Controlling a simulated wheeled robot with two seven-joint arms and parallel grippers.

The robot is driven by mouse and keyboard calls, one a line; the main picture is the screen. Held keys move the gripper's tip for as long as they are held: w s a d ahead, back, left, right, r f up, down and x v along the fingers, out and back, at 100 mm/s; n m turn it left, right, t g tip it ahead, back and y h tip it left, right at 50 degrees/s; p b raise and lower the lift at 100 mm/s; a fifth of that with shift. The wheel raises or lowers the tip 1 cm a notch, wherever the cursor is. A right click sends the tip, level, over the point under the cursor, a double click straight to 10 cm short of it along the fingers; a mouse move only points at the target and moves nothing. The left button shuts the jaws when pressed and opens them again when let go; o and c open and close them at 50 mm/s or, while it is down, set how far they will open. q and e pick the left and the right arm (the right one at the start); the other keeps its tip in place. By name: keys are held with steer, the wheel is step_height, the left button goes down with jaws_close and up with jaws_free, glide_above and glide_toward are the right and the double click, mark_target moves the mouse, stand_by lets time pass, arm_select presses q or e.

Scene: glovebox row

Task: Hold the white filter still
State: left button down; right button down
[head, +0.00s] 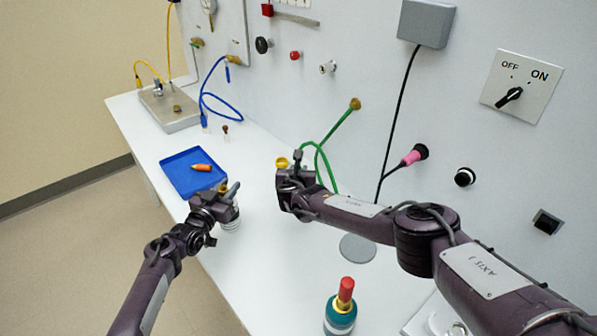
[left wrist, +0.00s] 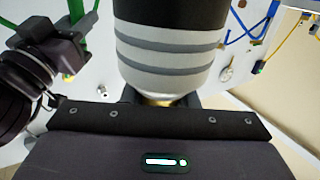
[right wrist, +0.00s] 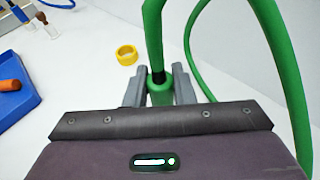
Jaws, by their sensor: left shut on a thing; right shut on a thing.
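The white filter (head: 232,224) with grey bands is at my left gripper (head: 228,190), over the table's left side. In the left wrist view the filter (left wrist: 170,52) shows large, with a black band and a brass-coloured end near the jaws. My left gripper is shut on it; the fingertips are mostly hidden behind it. My right gripper (right wrist: 159,85) is shut on the end of a green hose (right wrist: 158,92). In the head view this hose (head: 325,165) loops up to a brass wall port.
A yellow ring (right wrist: 127,55) lies just beyond my right gripper. A blue tray (head: 178,181) holds an orange-handled piece (head: 201,167). A teal bottle with a red cap (head: 341,310) and a grey disc (head: 357,248) are at the front right. A pink-ended plug (head: 412,157) is at the wall.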

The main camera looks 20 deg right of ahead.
steer(key=shift+r, duration=2.35)
steer(key=s+a+r+n+y, duration=0.2)
steer(key=a+r+n+y, duration=0.2)
steer(key=a, duration=0.3)
steer(key=s+a+r+n+g+y, duration=0.1)
steer(key=a+r+n+y, duration=0.3)
steer(key=a, duration=0.4)
steer(key=s+a+r+n+g+y, duration=0.1)
steer(key=s+a+r+n+y, duration=0.2)
steer(key=a, duration=0.4)
steer(key=r+n+y, duration=0.1)
steer(key=y, duration=0.1)
steer(key=shift+a+r+y, duration=0.3)
steer(key=shift+y, duration=0.1)
steer(key=shift+f, duration=2.95)
steer(key=shift+f, duration=1.55)
